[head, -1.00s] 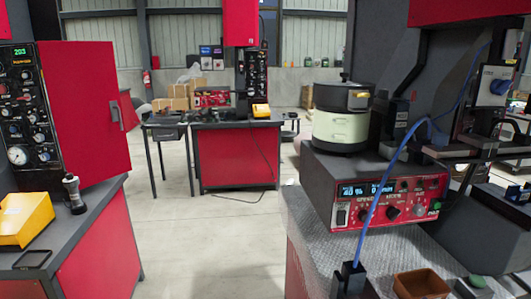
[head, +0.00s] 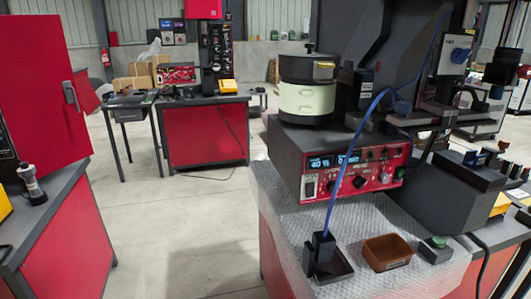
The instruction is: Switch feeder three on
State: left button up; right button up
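A bowl feeder (head: 308,100) with a cream band and dark top stands on a dark control box (head: 285,150) on the right bench. The box's red front panel (head: 375,178) has a lit display (head: 322,162) reading about 40 %, black knobs, a light rocker switch (head: 309,188) at its left end and a small green element (head: 399,172) at its right end. The rocker's position is too small to tell. I cannot read a number three on the feeder. Another red-fronted unit (head: 176,73) is on the far bench. Neither of my grippers is in view.
A blue cable hangs before the panel, down to a black block (head: 324,246). A brown tray (head: 387,252) and a green-topped button box (head: 435,249) sit on the bubble-wrapped bench (head: 300,222). A red cabinet door (head: 35,90) stands left. The floor (head: 190,215) between is clear.

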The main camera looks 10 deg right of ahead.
aim_at(310, 187)
jog(key=u, duration=0.15)
jog(key=k, duration=0.45)
jog(key=u, duration=0.65)
jog(key=k, duration=0.9)
jog(key=z, duration=0.2)
jog(key=i, duration=0.55)
jog(key=z, duration=0.8)
jog(key=i, duration=1)
jog(key=u, duration=0.4)
